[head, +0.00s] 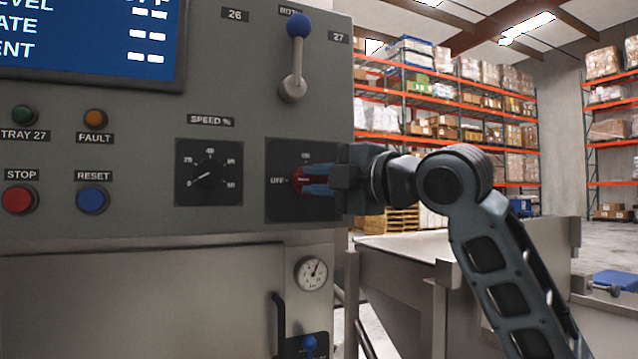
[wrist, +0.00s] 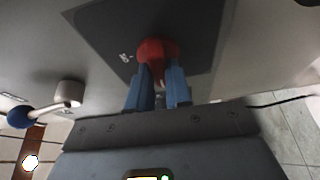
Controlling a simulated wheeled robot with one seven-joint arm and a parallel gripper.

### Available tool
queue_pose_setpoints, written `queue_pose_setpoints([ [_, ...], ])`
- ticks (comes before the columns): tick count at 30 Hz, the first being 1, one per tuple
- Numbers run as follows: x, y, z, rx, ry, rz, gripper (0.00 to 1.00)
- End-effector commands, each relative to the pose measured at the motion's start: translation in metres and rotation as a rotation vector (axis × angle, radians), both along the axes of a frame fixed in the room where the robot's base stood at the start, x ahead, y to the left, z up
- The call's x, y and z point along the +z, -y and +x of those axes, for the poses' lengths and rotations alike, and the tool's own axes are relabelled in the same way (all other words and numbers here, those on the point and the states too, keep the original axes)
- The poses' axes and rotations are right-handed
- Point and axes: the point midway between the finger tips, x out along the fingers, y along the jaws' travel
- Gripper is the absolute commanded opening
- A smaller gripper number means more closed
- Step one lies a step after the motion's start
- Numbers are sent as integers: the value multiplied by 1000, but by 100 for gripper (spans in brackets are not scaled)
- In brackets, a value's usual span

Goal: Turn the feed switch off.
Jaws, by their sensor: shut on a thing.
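The feed switch (head: 298,180) is a red rotary knob on a dark square plate (head: 285,208) with OFF marked at its left and ON at its top. In the wrist view the red knob (wrist: 157,50) sits between the blue fingertips. My gripper (head: 316,180) reaches in from the right and is shut on the knob. The fingers and gripper body hide part of the knob and the right side of the plate. I cannot tell exactly which mark the knob points at.
A speed dial (head: 208,172) is left of the switch plate. A blue-balled lever (head: 297,60) stands above it. STOP (head: 19,199) and RESET (head: 93,199) buttons are at the left. A gauge (head: 311,273) and a small blue-topped lever (head: 309,344) sit below.

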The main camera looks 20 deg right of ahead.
Motion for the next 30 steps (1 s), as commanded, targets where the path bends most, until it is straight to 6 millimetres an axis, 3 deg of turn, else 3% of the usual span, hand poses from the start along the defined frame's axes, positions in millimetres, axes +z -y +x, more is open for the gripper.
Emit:
queue_pose_setpoints([
  [20, -1, -1, 0, 2, -3, -65, 0],
  [21, -1, -1, 0, 2, -3, -65, 21],
  [28, -1, -1, 0, 1, -2, -64, 43],
  [30, 0, -1, 0, 1, -2, -64, 45],
])
